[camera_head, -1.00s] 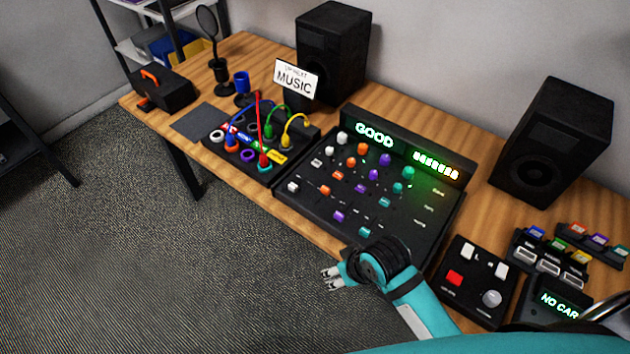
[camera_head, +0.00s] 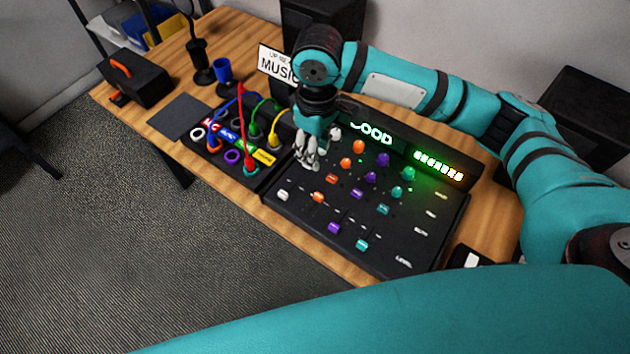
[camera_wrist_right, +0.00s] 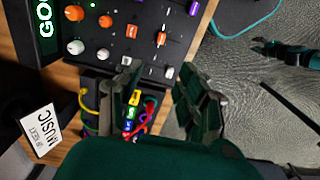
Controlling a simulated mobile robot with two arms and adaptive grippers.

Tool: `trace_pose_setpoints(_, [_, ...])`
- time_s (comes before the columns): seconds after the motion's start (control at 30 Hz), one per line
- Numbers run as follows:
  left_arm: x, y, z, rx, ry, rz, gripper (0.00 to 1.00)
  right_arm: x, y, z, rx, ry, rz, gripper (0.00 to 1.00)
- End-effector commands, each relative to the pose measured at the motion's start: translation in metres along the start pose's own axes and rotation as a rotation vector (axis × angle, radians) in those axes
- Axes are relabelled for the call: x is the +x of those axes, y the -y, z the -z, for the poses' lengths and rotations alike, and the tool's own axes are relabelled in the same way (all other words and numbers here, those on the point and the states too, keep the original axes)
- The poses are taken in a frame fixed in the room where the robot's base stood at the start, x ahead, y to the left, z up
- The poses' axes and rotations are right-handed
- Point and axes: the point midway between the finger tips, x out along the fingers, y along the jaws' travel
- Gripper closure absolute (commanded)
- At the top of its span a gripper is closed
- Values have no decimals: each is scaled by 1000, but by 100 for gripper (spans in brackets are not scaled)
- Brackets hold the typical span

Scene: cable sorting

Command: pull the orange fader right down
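The orange fader (camera_head: 318,195) is a small orange cap on the black mixing console (camera_head: 410,232). It sits higher in its slot than the white fader (camera_head: 281,195) and the purple fader (camera_head: 334,228) beside it. It also shows in the right wrist view (camera_wrist_right: 161,39), with nothing touching it. My right gripper (camera_head: 309,162) is above the console's upper left part, pointing down, a little behind the orange fader. In the wrist view its fingers (camera_wrist_right: 158,72) are apart and empty. A dark teal part at the wrist view's right edge may be my left gripper; its fingers are unclear.
The patch panel (camera_head: 205,145) with coloured cables adjoins the console's left side. A "MUSIC" sign (camera_head: 276,66) stands close behind my right wrist. Several knobs and buttons surround the fader. The lit "GOOD" display (camera_head: 372,134) is at the console's back.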

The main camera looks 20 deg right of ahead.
Motion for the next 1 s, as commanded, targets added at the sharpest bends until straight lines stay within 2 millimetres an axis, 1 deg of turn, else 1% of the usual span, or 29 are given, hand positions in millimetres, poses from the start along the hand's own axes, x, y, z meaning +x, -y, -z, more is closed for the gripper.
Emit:
trace_pose_setpoints(0.07, [0,-1,-3,0,5,-1,60,4,-1,-1,3,7,-1,62])
trace_pose_setpoints(0.13, [-1,-1,-7,0,9,-1,60,12,-1,-1,4,7,0,62])
trace_pose_setpoints(0.27, [-3,-2,-13,0,19,-2,60,34,-1,-2,3,8,0,62])
trace_pose_setpoints(0.6, [-6,-2,-11,0,18,-2,60,110,0,-2,2,7,1,62])
trace_pose_setpoints(0.8, [-8,-1,-6,0,10,-1,60,147,0,-2,1,4,-1,62])
trace_pose_setpoints(0.9, [-8,-1,-4,0,7,-1,60,159,0,0,1,3,-1,62])
trace_pose_setpoints(1.0, [-8,-1,-4,0,7,-1,60,168,0,0,1,2,0,62])
